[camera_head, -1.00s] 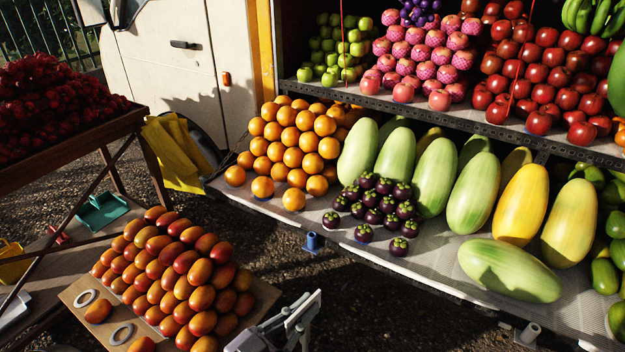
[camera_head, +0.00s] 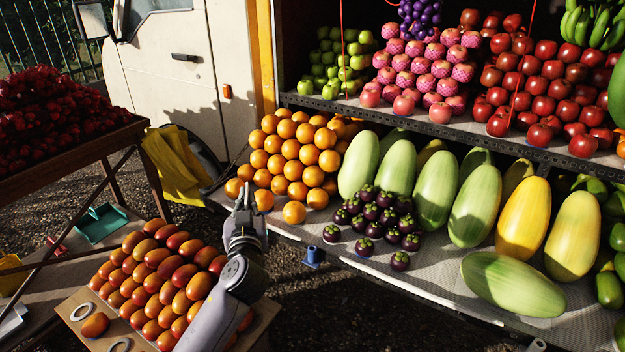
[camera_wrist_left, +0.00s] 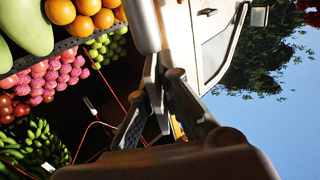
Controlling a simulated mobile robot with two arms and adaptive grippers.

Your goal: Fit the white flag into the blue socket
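The blue socket (camera_head: 313,256) is a short blue tube on a small base at the front edge of the truck's lower shelf, in the head view. I do not see a white flag in either current view. My left gripper (camera_head: 243,197) is raised to the left of the blue socket, apart from it, with its fingers pointing up and away in front of the oranges. Its fingers also show in the left wrist view (camera_wrist_left: 163,98); their gap is too unclear to judge. My right gripper is out of view.
Stacked oranges (camera_head: 296,160), dark mangosteens (camera_head: 377,215) and large melons (camera_head: 435,185) fill the lower shelf (camera_head: 430,290). A mango pile (camera_head: 165,270) stands at the lower left. A pale socket (camera_head: 537,345) is at the bottom right. Dark ground lies before the shelf.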

